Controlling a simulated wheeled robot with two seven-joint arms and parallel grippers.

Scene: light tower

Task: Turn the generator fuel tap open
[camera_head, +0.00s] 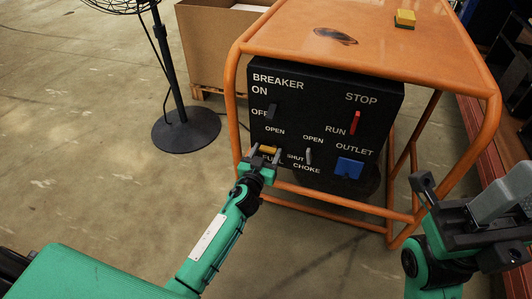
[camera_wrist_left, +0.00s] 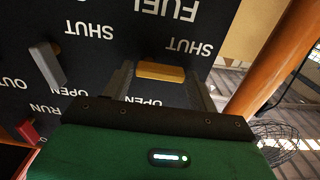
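The fuel tap (camera_head: 268,150) is a small yellow bar on the generator's black panel (camera_head: 330,94), above the FUEL lettering. It lies about level, between the words OPEN and SHUT. My left gripper (camera_head: 263,161) is at the tap. In the left wrist view the tap (camera_wrist_left: 160,71) sits between the two spread grey fingers (camera_wrist_left: 160,84), with a gap visible on the left side. That view is upside down, and I cannot tell whether a finger touches the tap. My right gripper (camera_head: 503,194) is at the right edge, away from the panel; its finger opening is unclear.
Beside the tap are the grey choke lever (camera_head: 308,156), red run switch (camera_head: 355,122), black breaker switch (camera_head: 271,111) and blue outlet (camera_head: 348,167). The orange frame (camera_head: 231,95) surrounds the panel. A fan (camera_head: 186,130) and a cardboard box (camera_head: 208,45) stand behind left.

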